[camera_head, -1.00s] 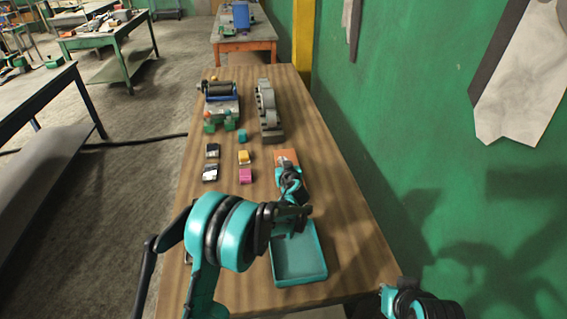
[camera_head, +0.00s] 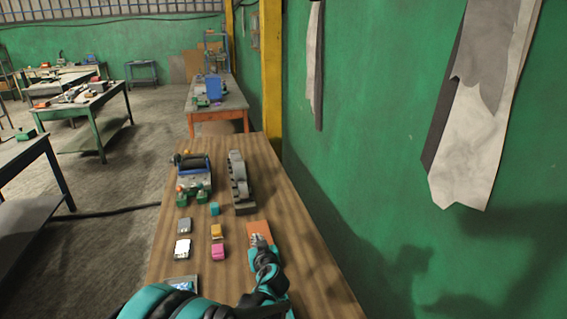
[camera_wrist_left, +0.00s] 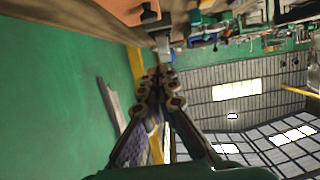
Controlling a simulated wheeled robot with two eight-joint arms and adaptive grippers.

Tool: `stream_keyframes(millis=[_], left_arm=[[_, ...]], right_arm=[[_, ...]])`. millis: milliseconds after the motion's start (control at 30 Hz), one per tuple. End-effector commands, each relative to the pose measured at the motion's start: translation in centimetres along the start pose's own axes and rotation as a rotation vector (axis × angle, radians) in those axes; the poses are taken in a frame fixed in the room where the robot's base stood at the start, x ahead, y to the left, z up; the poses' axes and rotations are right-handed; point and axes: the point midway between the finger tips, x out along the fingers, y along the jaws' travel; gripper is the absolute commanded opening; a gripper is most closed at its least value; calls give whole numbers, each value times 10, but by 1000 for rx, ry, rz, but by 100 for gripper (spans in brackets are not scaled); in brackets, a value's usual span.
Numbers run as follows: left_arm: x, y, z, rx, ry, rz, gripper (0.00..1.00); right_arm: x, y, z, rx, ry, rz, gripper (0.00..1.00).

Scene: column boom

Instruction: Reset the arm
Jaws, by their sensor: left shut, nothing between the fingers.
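My left arm comes in at the bottom of the head view. My left gripper (camera_head: 259,241) is shut and empty, pointing away along the wooden table (camera_head: 300,262), over or close to an orange piece (camera_head: 259,228) whose contact with it I cannot tell. In the left wrist view the shut fingers (camera_wrist_left: 160,76) meet at their tips with nothing between them. My right gripper is not in view.
On the table are yellow (camera_head: 216,231), magenta (camera_head: 218,252) and teal (camera_head: 214,209) blocks, two grey-white blocks (camera_head: 182,248), a roller device (camera_head: 194,176) and a grey machine part (camera_head: 239,182). A green wall (camera_head: 370,160) runs along the right side.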

Motion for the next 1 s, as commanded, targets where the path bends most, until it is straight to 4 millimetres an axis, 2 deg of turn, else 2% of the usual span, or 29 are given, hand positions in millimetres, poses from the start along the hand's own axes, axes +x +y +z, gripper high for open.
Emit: stream_keyframes(millis=[167,267,367,500,633,800,900,1000], left_arm=[[-40,-45,-17,30,-104,-31,0],[-74,-74,-19,57,-187,-38,0],[-111,-100,-15,82,-271,-30,0],[-166,-130,1,116,-384,3,0],[-217,-150,25,145,-479,59,0],[-276,-162,61,177,-573,155,0],[-299,-164,77,189,-606,203,0],[-312,-164,87,198,-622,236,0]], right_arm=[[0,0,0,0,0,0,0],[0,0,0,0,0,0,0],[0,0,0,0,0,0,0],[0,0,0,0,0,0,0],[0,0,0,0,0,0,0],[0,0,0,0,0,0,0],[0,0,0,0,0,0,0],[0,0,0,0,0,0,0]])
